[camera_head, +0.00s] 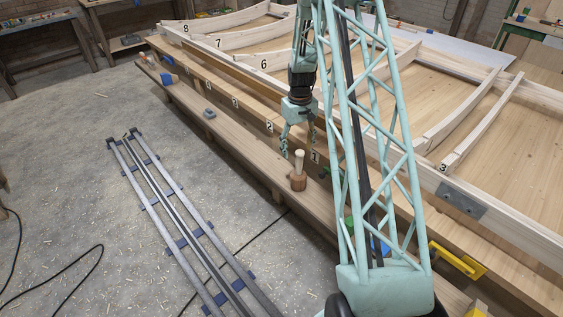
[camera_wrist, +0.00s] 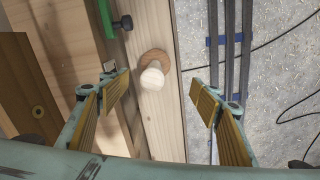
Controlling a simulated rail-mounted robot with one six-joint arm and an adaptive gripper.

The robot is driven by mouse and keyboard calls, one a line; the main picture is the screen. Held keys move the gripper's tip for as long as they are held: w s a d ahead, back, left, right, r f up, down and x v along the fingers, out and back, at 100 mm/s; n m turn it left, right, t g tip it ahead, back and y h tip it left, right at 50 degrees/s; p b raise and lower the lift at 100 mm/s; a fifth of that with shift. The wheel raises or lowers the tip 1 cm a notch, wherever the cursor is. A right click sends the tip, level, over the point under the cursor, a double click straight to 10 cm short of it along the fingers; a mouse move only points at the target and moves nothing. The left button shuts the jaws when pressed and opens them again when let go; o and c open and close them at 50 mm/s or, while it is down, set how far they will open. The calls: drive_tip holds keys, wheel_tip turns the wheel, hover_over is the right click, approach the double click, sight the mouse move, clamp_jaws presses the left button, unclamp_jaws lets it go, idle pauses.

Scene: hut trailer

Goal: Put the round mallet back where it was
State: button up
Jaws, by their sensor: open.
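The round mallet (camera_head: 298,172) stands upright on the low plank bench (camera_head: 232,137), its brown round head down and its pale handle up. In the wrist view the mallet (camera_wrist: 152,78) is seen nearly from the handle end, in the gap between the fingers but farther out. My gripper (camera_head: 299,143) is just above the mallet's handle in the head view. In the wrist view my gripper (camera_wrist: 160,95) has its yellow-padded fingers spread wide, with nothing between them. I cannot tell whether a finger touches the mallet.
A numbered beam (camera_head: 236,103) runs behind the bench. A grey block (camera_head: 209,113) and a blue item (camera_head: 168,79) sit farther along it. A green clamp (camera_wrist: 108,18) is close to the mallet. A yellow tool (camera_head: 458,262) lies at the lower right. Floor rails (camera_head: 180,225) lie left.

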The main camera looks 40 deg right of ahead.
drive_tip(key=s+a+r+t, duration=0.1)
drive_tip(key=s+a+r, duration=0.2)
drive_tip(key=a+r, duration=0.7)
drive_tip(key=s+a+r+n, duration=0.1)
drive_tip(key=s+a+r, duration=0.4)
drive_tip(key=r, duration=0.8)
drive_tip(key=s+a+r+t, duration=0.1)
drive_tip(key=s+a+r, duration=0.1)
drive_tip(key=a+r, duration=0.85)
drive_tip(key=s+a+r, duration=0.5)
drive_tip(key=s+r, duration=0.3)
drive_tip(key=s+a+r, duration=0.1)
drive_tip(key=s+a, duration=0.2)
drive_tip(key=s, duration=0.5)
drive_tip(key=s+a+r+n+t, duration=0.1)
drive_tip(key=s+a, duration=0.3)
drive_tip(key=s, duration=0.5)
drive_tip(key=s+a+r, duration=0.2)
drive_tip(key=s+a, duration=0.2)
drive_tip(key=s, duration=0.4)
drive_tip(key=shift+s+t, duration=0.15)
drive_tip(key=shift+t, duration=0.25)
drive_tip(key=shift+r, duration=0.2)
